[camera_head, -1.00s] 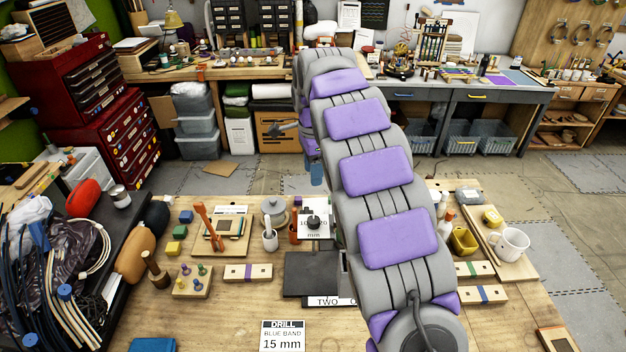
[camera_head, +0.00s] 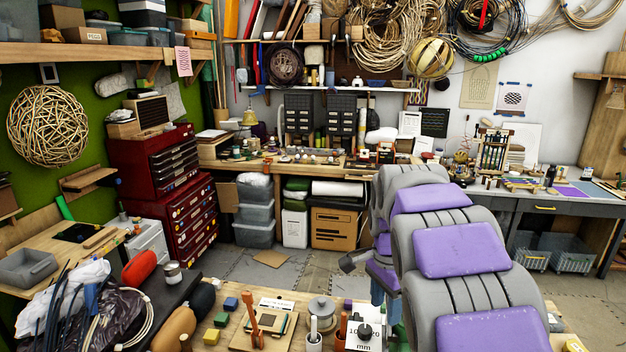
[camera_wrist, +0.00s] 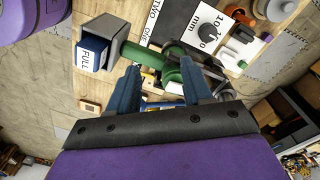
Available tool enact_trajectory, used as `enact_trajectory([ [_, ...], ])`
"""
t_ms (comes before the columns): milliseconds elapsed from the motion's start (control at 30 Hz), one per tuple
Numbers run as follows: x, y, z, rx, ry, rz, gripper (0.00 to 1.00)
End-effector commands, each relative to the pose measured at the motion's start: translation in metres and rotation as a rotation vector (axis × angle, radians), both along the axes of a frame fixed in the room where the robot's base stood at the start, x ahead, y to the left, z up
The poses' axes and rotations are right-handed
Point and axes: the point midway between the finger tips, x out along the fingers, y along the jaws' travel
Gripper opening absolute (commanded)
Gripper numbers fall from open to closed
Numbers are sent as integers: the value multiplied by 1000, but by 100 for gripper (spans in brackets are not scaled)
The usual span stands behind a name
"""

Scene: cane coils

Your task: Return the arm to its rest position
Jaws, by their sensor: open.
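My arm, grey with purple pads, rises at the right of the head view and arches away from me over the workbench (camera_head: 232,335). My gripper (camera_wrist: 158,78) shows in the wrist view as two blue fingers spread apart, with nothing held between them. It points down over the bench. A green tool (camera_wrist: 165,60) with a round part appears beyond the fingertips; the depth between them is hard to tell. In the head view, blue finger parts (camera_head: 384,283) show beside the arm, and their tips are partly hidden.
A red tool chest (camera_head: 185,210) stands left; open floor (camera_head: 290,270) lies beyond the bench.

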Motion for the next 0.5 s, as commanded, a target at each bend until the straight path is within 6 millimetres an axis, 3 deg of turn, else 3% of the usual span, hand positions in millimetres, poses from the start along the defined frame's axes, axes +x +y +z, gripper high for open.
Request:
enact_trajectory([
  [500, -146, 0, -41, 36, 56, 452, 50],
])
